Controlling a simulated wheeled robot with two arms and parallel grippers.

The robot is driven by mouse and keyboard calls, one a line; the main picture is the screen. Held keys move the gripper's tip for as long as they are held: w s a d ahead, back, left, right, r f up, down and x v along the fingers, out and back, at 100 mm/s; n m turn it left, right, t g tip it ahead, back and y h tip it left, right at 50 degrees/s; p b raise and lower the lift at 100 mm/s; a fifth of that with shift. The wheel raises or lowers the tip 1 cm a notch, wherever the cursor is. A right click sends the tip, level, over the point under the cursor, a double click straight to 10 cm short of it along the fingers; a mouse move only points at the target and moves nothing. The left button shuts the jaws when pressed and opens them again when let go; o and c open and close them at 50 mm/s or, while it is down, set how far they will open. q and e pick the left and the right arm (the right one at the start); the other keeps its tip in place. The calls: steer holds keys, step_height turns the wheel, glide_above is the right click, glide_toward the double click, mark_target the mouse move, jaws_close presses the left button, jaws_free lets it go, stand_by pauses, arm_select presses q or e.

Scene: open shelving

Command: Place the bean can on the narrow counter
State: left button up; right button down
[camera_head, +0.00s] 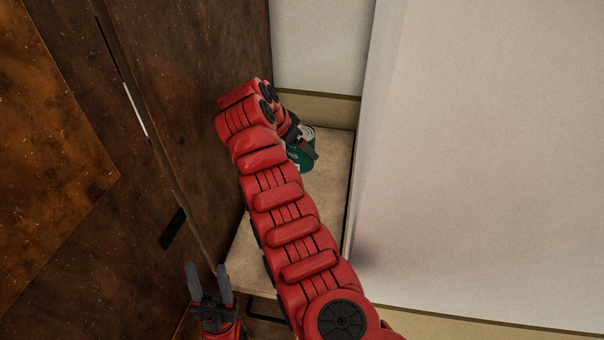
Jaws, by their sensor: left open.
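The bean can (300,161), green with a pale metal top, shows at the far part of the narrow counter (335,165). It looks upright, and part of it is hidden behind my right arm and gripper. My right gripper (310,143) is at the can's top, mostly hidden by its own wrist. I cannot tell whether its fingers are closed on the can or whether the can rests fully on the surface. My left gripper (209,275) is low in the view, open and empty, with its two grey fingers pointing up, near the counter's front left corner.
A dark brown wooden cabinet (190,90) with a long handle stands close along the left side of the counter. A large pale panel (490,150) bounds the right side. A pale wall (320,45) closes the back. My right arm covers much of the counter.

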mark_target(300, 172)
steer(key=f+p, duration=0.1)
steer(key=f, duration=0.3)
steer(key=f+p, duration=0.1)
steer(key=f, duration=0.3)
steer(key=shift+s+f+p, duration=0.2)
steer(key=shift+f+p, duration=0.15)
steer(key=shift+f, duration=0.2)
steer(key=shift+f, duration=0.1)
jaws_free()
